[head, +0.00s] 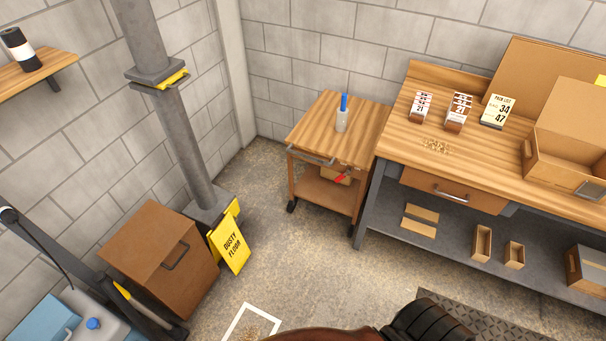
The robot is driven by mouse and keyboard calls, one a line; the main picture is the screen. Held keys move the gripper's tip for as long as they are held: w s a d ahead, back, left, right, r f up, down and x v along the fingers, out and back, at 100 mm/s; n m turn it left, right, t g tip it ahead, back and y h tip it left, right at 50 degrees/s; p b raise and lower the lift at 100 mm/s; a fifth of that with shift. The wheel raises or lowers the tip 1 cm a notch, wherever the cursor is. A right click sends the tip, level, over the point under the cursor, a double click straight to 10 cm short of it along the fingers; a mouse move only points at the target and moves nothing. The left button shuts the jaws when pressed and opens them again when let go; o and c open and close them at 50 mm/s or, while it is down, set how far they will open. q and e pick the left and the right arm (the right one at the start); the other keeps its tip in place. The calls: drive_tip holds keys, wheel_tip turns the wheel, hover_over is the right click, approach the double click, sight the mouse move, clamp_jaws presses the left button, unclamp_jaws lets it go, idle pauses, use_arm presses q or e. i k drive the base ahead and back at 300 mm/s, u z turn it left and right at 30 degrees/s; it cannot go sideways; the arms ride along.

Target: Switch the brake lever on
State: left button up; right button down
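A wooden cart (328,112) on dark casters stands against the back wall, left of the workbench. A small red lever-like part (341,178) shows below its top, on the side facing me, in front of a brown box on the lower shelf. It is too small to tell its exact setting, or whether it is the brake lever. A clear bottle with a blue top (342,114) stands upright on the cart. Neither of my grippers is in the head view.
The workbench (400,142) holds cards, a pack list sign and an open carton. A yellow floor sign (231,246) and a brown box (160,252) stand by a grey post at left. Bare floor (283,247) lies before the cart.

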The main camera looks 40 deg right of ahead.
sight(342, 175)
drive_tip(key=u, duration=0.15)
drive_tip(key=i, duration=0.7)
drive_tip(key=z, duration=0.6)
drive_tip(key=i, duration=0.65)
drive_tip(key=z, duration=0.65)
